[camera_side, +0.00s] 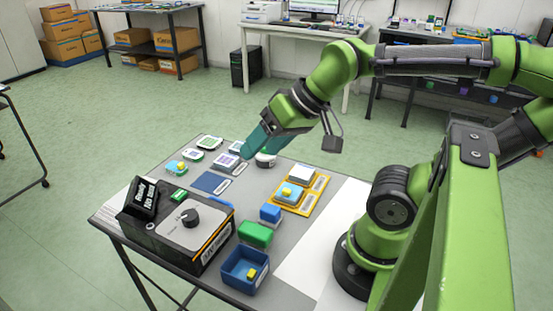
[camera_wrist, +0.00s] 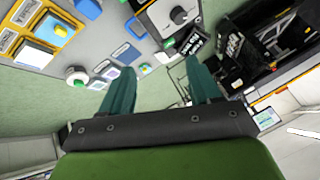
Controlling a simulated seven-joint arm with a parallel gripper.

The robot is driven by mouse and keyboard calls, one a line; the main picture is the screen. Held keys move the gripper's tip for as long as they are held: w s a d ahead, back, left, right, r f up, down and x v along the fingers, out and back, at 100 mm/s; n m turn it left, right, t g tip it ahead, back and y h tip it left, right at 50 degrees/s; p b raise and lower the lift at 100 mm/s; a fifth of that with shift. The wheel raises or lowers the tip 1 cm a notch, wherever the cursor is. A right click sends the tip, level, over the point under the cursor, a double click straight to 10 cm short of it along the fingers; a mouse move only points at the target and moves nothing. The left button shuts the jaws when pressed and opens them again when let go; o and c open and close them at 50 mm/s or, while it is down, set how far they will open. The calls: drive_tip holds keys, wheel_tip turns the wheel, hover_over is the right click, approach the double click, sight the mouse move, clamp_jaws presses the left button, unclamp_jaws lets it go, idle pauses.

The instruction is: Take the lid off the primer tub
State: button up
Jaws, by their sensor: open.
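A small round white tub (camera_side: 265,160), which looks like the primer tub, stands near the table's far edge, partly hidden behind my gripper (camera_side: 256,144). In the wrist view a round white tub with a green top (camera_wrist: 77,79) shows left of my gripper (camera_wrist: 160,68). I cannot tell for certain that its lid is on, as the side view hides its upper part. My gripper's two teal fingers are apart with nothing between them. In the wrist view the fingers are clear of the tub.
A black-and-orange box with a knob (camera_side: 190,222) stands at the front left. A yellow tray (camera_side: 313,199) holds white and blue items. Green (camera_side: 256,233) and blue (camera_side: 270,213) blocks and an open blue bin (camera_side: 236,271) lie nearer. Flat pieces surround a blue pad (camera_side: 211,182).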

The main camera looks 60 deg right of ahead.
drive_tip(key=shift+c, duration=0.9)
